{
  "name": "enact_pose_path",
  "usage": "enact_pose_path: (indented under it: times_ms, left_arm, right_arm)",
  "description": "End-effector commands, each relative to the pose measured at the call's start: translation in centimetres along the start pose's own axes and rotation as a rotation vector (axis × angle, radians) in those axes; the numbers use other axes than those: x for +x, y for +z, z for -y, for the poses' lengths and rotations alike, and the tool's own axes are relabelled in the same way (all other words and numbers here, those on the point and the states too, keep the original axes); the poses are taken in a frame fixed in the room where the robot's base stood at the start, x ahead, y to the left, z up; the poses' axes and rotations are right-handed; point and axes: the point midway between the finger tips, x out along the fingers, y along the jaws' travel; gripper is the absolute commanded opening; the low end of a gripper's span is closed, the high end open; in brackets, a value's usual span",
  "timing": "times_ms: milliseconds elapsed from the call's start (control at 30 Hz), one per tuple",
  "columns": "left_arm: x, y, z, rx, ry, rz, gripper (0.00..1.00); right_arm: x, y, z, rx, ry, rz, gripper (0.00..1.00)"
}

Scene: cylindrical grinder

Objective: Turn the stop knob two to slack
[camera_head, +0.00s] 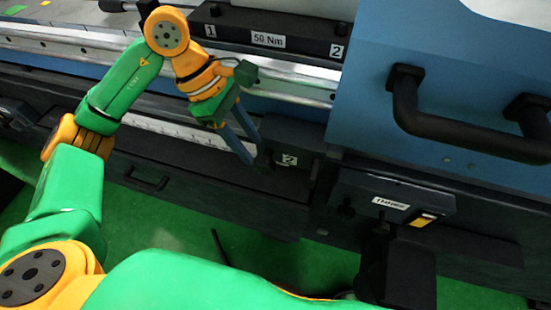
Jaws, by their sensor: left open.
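A dark stop block with a white label "2" (289,160) sits on the machine's front rail, right of the picture's middle. A small dark knob (265,158) seems to be on its left side, but it is hard to make out against the dark block. My left gripper (254,150) comes down from the upper left with its two blue fingers apart. The fingertips are at the left side of the block, close to the knob. I cannot tell whether they touch it or straddle it. My right gripper is not in view.
A dark bar marked "1", "50 Nm" and "2" (268,40) lies above the rail. A blue cover with black handles (450,130) fills the upper right. A dark labelled box (390,201) juts out at the lower right. Green floor (180,225) shows below.

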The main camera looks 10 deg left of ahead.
Motion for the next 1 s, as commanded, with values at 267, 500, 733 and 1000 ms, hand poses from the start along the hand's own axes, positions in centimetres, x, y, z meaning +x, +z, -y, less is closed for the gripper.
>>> enact_pose_path:
  times_ms: [267,500,733,1000]
  left_arm:
    - [3.7,-0.2,-0.2,-0.016,0.017,-0.031,0.44]
    - [6.7,-0.3,-0.3,-0.014,0.02,-0.029,0.44]
    - [6.9,-0.3,-0.3,-0.014,0.021,-0.029,0.41]
    - [6.9,-0.3,-0.3,-0.014,0.021,-0.029,0.0]
  right_arm:
    - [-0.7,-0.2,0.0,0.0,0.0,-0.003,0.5]
    - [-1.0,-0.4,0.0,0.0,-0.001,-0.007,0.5]
    - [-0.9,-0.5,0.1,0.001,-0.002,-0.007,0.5]
    - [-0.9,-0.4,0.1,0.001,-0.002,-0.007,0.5]
